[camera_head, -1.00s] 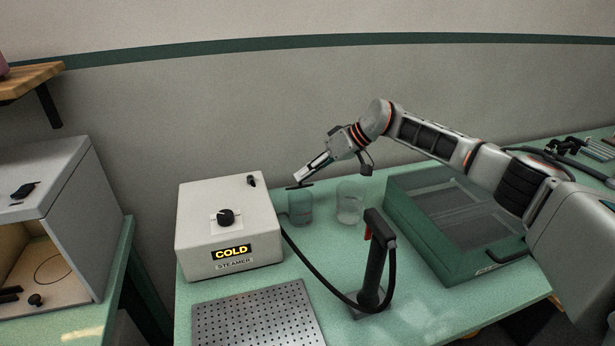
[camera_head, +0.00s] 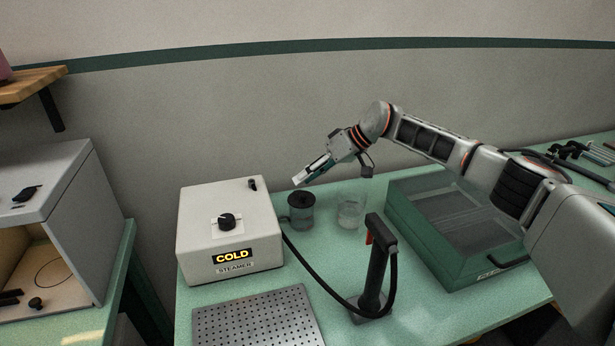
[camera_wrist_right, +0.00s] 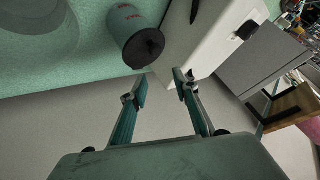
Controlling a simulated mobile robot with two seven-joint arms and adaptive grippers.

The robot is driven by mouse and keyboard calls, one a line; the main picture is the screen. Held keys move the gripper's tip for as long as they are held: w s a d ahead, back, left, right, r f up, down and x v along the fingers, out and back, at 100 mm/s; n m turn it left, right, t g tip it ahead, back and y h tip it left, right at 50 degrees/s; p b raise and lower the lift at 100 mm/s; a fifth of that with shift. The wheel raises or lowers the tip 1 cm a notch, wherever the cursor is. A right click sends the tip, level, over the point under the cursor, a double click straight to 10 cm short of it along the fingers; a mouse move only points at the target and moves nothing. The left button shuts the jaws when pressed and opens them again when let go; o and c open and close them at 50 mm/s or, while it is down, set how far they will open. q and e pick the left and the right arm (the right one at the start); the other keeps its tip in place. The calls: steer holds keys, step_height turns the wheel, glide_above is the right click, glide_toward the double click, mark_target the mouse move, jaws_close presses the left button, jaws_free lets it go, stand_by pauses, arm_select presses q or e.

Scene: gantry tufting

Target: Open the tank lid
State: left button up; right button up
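The tank (camera_head: 301,217) is a small greenish clear jar standing just right of the white steamer (camera_head: 228,230). A round black lid (camera_head: 300,199) with a small knob covers its top. The tank (camera_wrist_right: 128,22) and its lid (camera_wrist_right: 145,47) also show in the right wrist view. My right gripper (camera_head: 297,182) hangs above and slightly left of the lid, apart from it. In the right wrist view its two fingers (camera_wrist_right: 162,85) are spread with nothing between them. My left gripper is in neither view.
An empty clear beaker (camera_head: 351,210) stands right of the tank. A steam wand (camera_head: 376,270) on a stand, with a black hose, is in front. A green case (camera_head: 455,262) lies to the right and a perforated plate (camera_head: 257,322) at the front left.

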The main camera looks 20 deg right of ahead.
steer(key=v, duration=1.2)
steer(key=shift+s+f, duration=0.1)
steer(key=shift+s, duration=0.05)
